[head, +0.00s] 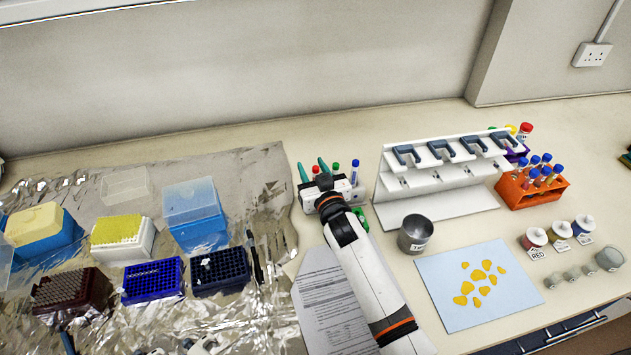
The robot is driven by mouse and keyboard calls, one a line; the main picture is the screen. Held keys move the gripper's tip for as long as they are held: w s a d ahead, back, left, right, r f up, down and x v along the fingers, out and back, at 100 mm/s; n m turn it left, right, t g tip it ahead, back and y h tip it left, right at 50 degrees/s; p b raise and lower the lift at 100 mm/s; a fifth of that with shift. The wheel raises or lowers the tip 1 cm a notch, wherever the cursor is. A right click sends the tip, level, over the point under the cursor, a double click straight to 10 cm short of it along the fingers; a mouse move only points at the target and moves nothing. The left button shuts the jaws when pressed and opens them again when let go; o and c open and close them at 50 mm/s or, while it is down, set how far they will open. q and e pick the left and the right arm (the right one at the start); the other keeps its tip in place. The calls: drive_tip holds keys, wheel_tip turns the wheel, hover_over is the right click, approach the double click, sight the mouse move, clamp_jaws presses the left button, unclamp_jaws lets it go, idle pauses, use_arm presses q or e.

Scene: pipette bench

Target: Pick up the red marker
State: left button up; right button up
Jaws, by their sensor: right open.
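Several markers stand upright in a small white holder (357,190) near the back of the bench. My right gripper (325,181) is at the front of the holder, just in front of the red marker. It is open; its fingers are small and partly hidden by my wrist, so I cannot tell whether they touch anything.
A white pipette stand (440,205) and a metal cup (415,234) stand right of my right arm. An orange tube rack (533,191) is farther right. Tip boxes sit on crumpled foil (265,165) at left. A printed sheet (335,305) lies beside the arm.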

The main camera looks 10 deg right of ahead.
drive_tip(key=shift+s, duration=0.1)
clamp_jaws()
wheel_tip(320, 180, up, 10)
drive_tip(key=shift+b, duration=0.4)
idle(0.4)
